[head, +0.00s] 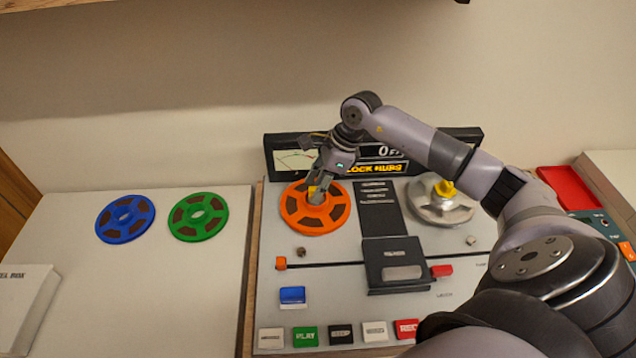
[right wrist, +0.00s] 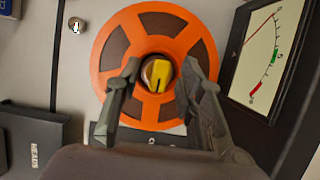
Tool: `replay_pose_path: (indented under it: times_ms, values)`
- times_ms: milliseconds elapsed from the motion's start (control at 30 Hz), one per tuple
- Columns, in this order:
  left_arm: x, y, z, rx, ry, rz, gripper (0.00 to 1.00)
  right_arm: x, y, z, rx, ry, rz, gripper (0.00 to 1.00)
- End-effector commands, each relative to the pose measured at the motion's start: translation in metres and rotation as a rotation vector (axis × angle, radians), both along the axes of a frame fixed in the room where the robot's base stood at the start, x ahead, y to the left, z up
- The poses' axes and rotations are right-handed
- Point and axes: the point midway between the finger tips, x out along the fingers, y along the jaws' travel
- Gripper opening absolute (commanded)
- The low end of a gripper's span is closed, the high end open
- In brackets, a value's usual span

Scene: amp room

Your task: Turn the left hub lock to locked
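The left hub lock is a yellow knob (right wrist: 161,74) at the centre of the orange reel (right wrist: 109,74) in the right wrist view. My right gripper (right wrist: 161,68) is open, pointing down, with one finger on each side of the knob. Gaps show between the fingers and the knob. Whether the fingertips reach down to the reel I cannot tell. My left gripper is in neither view.
A meter panel (head: 408,151) reading "LOCK HUBS" stands right behind the reels. The right hub (head: 428,207) is bare silver with a yellow knob (head: 445,188). A black head cover (head: 385,252) and several buttons lie in front. Blue (head: 112,230) and green (head: 187,232) reels lie left.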

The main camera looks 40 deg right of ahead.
Motion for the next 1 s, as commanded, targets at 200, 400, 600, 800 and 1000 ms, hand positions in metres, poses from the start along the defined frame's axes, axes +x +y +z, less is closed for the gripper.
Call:
replay_pose_path:
  times_ms: [200, 400, 600, 800, 1000]
  values:
    - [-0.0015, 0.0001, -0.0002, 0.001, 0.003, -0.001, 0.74, -0.0001, -0.0002, 0.0000, 0.000, 0.000, 0.000, 0.30]
    - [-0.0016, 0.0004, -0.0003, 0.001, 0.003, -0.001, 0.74, -0.0001, -0.0003, 0.0003, 0.000, 0.000, 0.000, 0.16]
    - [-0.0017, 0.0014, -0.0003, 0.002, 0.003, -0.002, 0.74, -0.0001, -0.0004, 0.0004, 0.000, 0.000, 0.000, 0.03]
    - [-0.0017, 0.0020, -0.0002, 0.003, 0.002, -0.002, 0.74, 0.0000, -0.0005, 0.0005, 0.000, 0.000, 0.000, 0.00]
    - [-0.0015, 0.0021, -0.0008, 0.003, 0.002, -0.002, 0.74, -0.0001, -0.0006, 0.0003, -0.001, 0.000, -0.008, 0.00]
